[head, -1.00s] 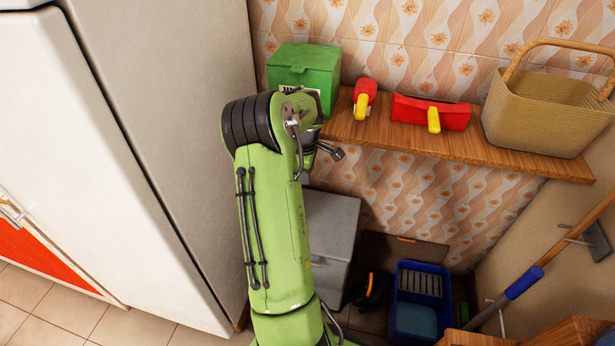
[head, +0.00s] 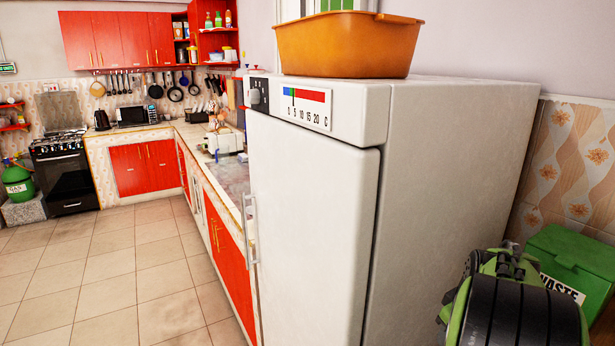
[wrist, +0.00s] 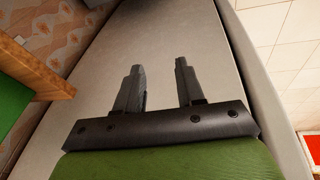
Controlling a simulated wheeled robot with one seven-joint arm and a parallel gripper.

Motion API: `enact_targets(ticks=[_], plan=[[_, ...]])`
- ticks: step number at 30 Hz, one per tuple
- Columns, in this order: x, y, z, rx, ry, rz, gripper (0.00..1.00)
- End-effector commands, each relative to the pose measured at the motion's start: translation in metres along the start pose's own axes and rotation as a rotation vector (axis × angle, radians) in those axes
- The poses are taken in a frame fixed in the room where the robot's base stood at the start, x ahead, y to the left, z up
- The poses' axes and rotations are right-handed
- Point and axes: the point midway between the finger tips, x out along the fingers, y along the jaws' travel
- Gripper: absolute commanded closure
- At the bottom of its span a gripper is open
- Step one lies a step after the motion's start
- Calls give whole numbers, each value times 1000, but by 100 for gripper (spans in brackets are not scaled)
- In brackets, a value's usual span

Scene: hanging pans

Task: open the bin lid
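The green bin (head: 590,262) with a white "WASTE" label sits at the right edge of the head view, partly hidden behind my arm. Its lid (head: 572,243) looks closed. In the wrist view, a green surface (wrist: 12,100) at the left edge looks like part of the bin. My gripper (wrist: 158,75) is open and empty, its two dark fingers apart. The fingers point along the pale side of the fridge (wrist: 160,35), with the green surface off to their left. In the head view the fingers are hidden.
The white fridge (head: 310,210) stands left of the bin, with an orange tub (head: 345,45) on top. A wooden shelf edge (wrist: 40,68) shows in the wrist view. Red kitchen cabinets (head: 145,165) stand far left. The tiled floor (head: 110,270) is clear.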

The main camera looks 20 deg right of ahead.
Motion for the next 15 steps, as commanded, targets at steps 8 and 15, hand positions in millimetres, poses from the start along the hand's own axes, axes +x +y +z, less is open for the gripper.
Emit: enact_targets(ticks=[8, 15], plan=[[-125, -198, -9, 38, 174, -109, 62], [-156, -277, 62, 70, 237, -139, 62]])
